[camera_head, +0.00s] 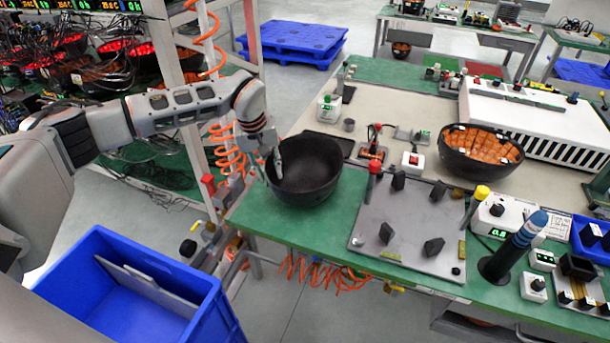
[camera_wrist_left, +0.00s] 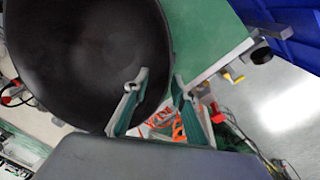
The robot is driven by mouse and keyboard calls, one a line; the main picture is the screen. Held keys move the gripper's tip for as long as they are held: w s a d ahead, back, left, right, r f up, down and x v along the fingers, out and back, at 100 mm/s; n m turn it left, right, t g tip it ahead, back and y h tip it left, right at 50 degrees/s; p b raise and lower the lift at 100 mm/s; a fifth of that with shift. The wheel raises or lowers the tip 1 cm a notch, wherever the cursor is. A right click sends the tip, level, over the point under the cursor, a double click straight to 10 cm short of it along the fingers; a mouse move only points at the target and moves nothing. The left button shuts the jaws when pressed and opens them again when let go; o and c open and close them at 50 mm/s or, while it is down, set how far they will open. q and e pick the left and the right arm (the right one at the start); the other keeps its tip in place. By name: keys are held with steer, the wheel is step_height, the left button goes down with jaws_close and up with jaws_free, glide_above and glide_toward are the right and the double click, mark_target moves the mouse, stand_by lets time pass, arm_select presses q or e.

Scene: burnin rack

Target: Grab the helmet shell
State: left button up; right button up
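The helmet shell (camera_head: 307,172) is a black, bowl-like shell, open side up, on the green front left part of the workbench. It fills the upper left of the left wrist view (camera_wrist_left: 85,60). My left gripper (camera_head: 268,165) is at its left rim. In the wrist view the gripper (camera_wrist_left: 160,80) is open, with one finger over the inside of the shell and the other beyond the rim. The shell's wall lies between the fingers; I cannot tell whether they touch it. My right gripper is not in view.
A blue bin (camera_head: 190,285) stands on the floor below my left arm. A grey fixture plate (camera_head: 412,232) lies right of the shell. A second black shell with orange lining (camera_head: 480,150) sits further right. Orange coiled hoses (camera_head: 228,150) hang beside the rack at left.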

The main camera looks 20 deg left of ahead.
arm_select(q)
jaws_close()
stand_by(0.3)
